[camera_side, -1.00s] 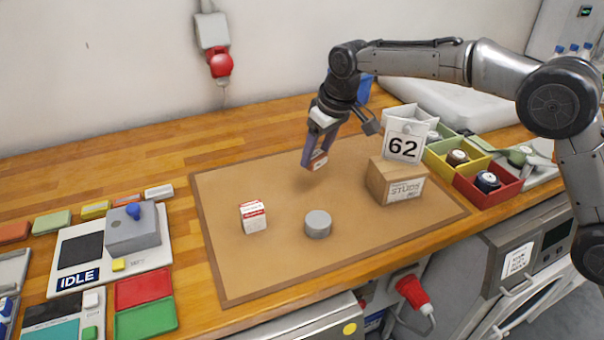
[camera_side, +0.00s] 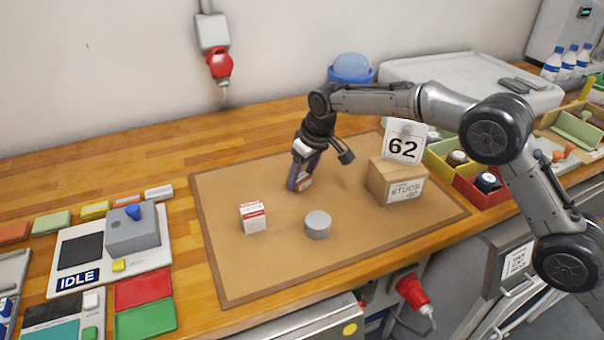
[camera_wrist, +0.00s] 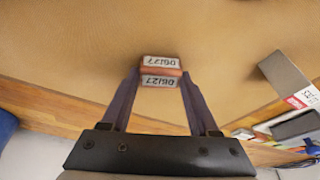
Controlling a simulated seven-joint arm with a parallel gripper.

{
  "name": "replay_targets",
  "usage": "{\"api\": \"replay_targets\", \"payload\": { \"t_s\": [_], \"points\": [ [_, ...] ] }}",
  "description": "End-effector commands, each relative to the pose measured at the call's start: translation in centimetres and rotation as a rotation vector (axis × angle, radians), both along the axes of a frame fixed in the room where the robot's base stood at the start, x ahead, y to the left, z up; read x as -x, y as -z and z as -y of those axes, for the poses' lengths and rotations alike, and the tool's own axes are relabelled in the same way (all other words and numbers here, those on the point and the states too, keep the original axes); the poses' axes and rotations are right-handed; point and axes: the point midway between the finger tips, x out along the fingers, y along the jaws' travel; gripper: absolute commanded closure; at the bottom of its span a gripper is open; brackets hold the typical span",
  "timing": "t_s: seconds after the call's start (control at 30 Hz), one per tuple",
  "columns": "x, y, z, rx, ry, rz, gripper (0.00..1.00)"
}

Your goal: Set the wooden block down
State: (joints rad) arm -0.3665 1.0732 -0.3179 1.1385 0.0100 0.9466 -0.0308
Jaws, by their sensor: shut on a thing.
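The wooden block (camera_wrist: 161,63) is reddish brown with white labels reading 06/27. In the wrist view it sits between the tips of my gripper's two fingers. In the side view the block (camera_side: 305,181) is partly hidden by a finger, low over the brown mat (camera_side: 250,274), left of the middle of its far half. My gripper (camera_side: 300,185) points down and is shut on the block. I cannot tell whether the block touches the mat.
A red-and-white carton (camera_side: 253,218) and a grey cylinder (camera_side: 318,225) stand nearer the front. A cardboard studs box (camera_side: 397,184) with a 62 sign (camera_side: 403,142) stands to the right. The mat around the gripper is clear.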

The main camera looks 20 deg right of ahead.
Motion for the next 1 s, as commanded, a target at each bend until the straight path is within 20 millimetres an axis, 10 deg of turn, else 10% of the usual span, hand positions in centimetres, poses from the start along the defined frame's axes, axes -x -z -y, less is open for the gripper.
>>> {"api": "replay_targets", "payload": {
  "t_s": [0.17,0.2,0.33,0.73,1.0],
  "points": [
    [0.0,0.3,0.0,0.000,0.000,0.000,0.92],
    [0.0,0.3,0.0,0.000,0.000,0.000,0.34],
    [0.0,0.3,0.0,0.000,0.000,0.000,0.10],
    [0.1,-0.3,0.0,0.000,0.000,0.000,0.09],
    [1.3,-4.9,0.6,-0.001,0.000,0.003,0.09]
  ]
}}
